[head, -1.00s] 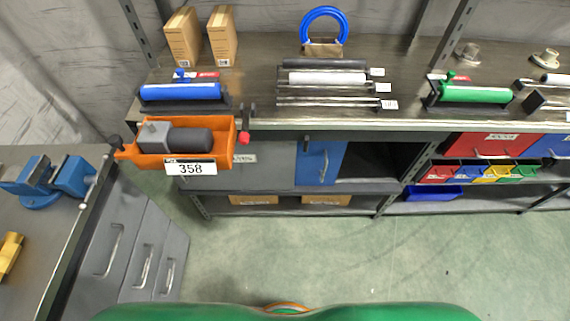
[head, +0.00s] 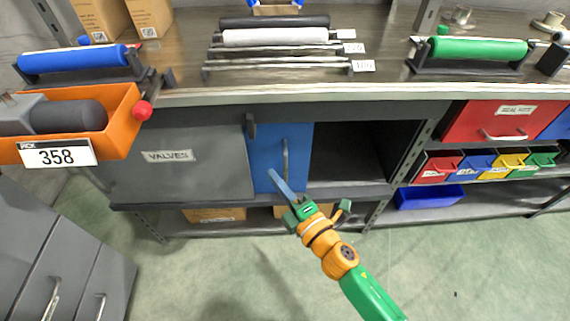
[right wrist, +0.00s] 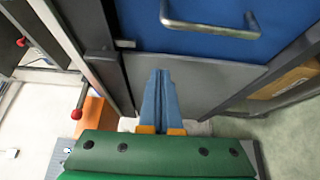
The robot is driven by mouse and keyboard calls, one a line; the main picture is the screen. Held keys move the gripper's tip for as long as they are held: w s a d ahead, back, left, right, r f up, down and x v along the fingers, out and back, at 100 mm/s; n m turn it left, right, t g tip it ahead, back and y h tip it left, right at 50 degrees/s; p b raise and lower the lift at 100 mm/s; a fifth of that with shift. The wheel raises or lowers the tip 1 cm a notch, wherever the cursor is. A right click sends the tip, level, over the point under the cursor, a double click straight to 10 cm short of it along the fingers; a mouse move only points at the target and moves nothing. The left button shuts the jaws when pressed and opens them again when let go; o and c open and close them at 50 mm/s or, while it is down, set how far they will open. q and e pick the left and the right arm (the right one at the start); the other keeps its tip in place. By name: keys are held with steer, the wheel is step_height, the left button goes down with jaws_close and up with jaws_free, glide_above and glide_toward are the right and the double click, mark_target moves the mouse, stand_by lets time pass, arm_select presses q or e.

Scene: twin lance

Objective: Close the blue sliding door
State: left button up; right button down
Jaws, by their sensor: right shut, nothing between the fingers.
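The blue sliding door (head: 279,157) stands in the cabinet under the workbench, beside a grey panel labelled VALVES (head: 180,165). To the right of the blue door is a dark open bay (head: 347,153). The door has a vertical metal handle (head: 285,160), which also shows at the top of the right wrist view (right wrist: 212,27). My right gripper (head: 273,174) is shut and empty, in front of the door's lower part. In the right wrist view its fingers (right wrist: 158,78) lie below the handle in the picture; contact with the door cannot be told. My left gripper is not in view.
An orange bin (head: 125,105) marked 358 juts out at the left, with a red knob (head: 142,110) near it. A red drawer (head: 485,122) and small coloured bins are at the right. The floor (head: 440,260) in front is clear.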

steer(key=w, duration=0.1)
steer(key=w+d, duration=0.1)
steer(key=w, duration=0.3)
steer(key=shift+d, duration=0.3)
